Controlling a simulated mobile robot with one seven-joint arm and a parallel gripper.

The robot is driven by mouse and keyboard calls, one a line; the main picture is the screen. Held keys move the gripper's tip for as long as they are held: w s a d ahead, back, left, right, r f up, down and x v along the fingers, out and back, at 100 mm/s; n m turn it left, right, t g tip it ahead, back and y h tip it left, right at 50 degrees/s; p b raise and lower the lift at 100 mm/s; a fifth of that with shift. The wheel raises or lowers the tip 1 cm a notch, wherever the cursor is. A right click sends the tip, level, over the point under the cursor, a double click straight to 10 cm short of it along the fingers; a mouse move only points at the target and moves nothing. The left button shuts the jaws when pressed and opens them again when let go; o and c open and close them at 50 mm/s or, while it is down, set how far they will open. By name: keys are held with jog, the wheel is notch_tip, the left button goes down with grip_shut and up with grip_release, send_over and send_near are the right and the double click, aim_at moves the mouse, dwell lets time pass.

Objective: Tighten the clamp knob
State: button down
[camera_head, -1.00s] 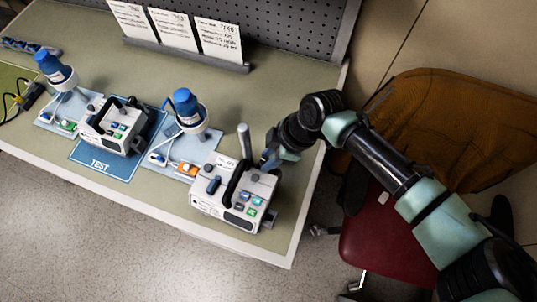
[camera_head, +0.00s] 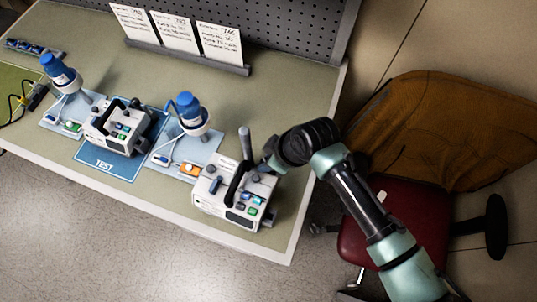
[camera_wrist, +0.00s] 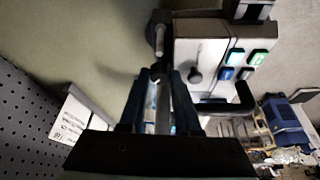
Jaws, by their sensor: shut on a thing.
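The near white pump (camera_head: 232,207) stands at the front right of the bench, with a black handle, coloured buttons and a grey post (camera_head: 245,143) rising behind it. My gripper (camera_head: 268,158) is at the pump's back right side, its fingers mostly hidden by my wrist. In the wrist view, the pump (camera_wrist: 205,52) is beyond the fingers and to the right. There my gripper (camera_wrist: 161,78) is shut on a narrow part beside the pump, apparently the clamp knob (camera_wrist: 161,88). The knob is dark and largely hidden between the fingers.
A second pump (camera_head: 118,125) sits on the blue TEST mat (camera_head: 107,168). Two blue-capped bottles stand on trays, one (camera_head: 190,112) near the pump. Labelled cards (camera_head: 177,32) stand at the back. A chair (camera_head: 440,140) is right of the bench.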

jog(key=m, duration=0.2)
jog(key=m+t+p, duration=0.1)
jog(key=shift+s+a+r+m+h, duration=0.1)
jog(key=shift+a+r+m+h, duration=0.1)
jog(key=shift+m+h, duration=0.2)
jog(key=shift+f+m+t+h+p, duration=0.1)
jog(key=shift+m+t+h+p, duration=0.45)
jog(key=shift+m, duration=1.05)
jog(key=shift+s, duration=0.1)
jog(key=c, duration=0.9)
grip_release()
jog(key=b+v, duration=0.3)
jog(key=v, duration=1)
